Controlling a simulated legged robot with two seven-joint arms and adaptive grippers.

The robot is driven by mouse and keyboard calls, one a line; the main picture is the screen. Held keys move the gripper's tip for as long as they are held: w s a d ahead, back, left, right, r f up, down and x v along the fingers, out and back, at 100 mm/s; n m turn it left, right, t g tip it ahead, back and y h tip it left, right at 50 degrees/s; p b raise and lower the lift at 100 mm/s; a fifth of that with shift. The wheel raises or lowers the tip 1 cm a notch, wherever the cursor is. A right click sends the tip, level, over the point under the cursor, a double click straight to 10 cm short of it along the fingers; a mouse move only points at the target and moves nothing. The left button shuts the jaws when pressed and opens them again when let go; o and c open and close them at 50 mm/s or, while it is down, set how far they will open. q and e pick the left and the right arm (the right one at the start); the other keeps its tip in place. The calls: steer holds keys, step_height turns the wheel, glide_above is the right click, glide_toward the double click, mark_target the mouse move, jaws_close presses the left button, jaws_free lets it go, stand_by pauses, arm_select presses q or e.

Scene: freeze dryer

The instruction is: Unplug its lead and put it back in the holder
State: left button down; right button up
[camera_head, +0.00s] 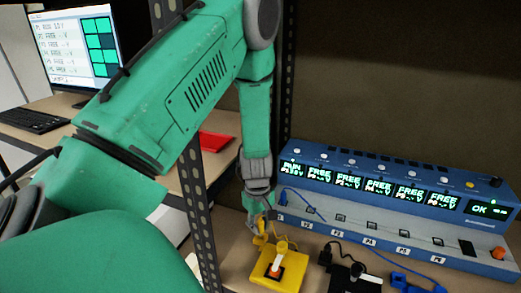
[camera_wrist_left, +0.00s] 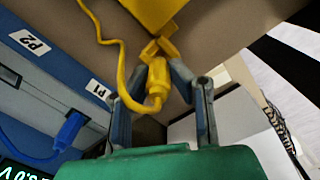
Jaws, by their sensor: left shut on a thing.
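My left gripper (camera_head: 259,226) is at the left end of the shelf, in front of the blue charger unit (camera_head: 385,205). In the wrist view my left gripper (camera_wrist_left: 160,92) is shut on a yellow plug (camera_wrist_left: 157,77), whose yellow lead (camera_wrist_left: 108,40) loops away. The plug's end is at a small yellow holder (camera_wrist_left: 160,47) beside the yellow box (camera_wrist_left: 168,12); I cannot tell whether it is seated. The yellow box (camera_head: 292,279) also shows in the head view. A blue plug (camera_wrist_left: 70,129) sits at the P1 port. My right gripper is out of view.
A black box (camera_head: 355,282) and a blue item (camera_head: 408,282) stand right of the yellow box. The unit's screens show RUN at the left and FREE on several others. A perforated rack post (camera_head: 203,200) stands close left; a monitor (camera_head: 75,45) and keyboard (camera_head: 32,120) are beyond.

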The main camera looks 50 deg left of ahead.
mark_target(259, 221)
arm_select(q)
steer(key=shift+f+b, duration=0.7)
steer(key=shift+f, duration=0.4)
stand_by(0.3)
steer(key=c, duration=1.4)
jaws_free()
steer(key=shift+o, duration=0.2)
steer(key=shift+r, duration=0.15)
steer(key=shift+r, duration=0.35)
step_height(259, 221, up, 6)
steer(key=shift+a+r, duration=0.1)
steer(key=shift+r, duration=0.1)
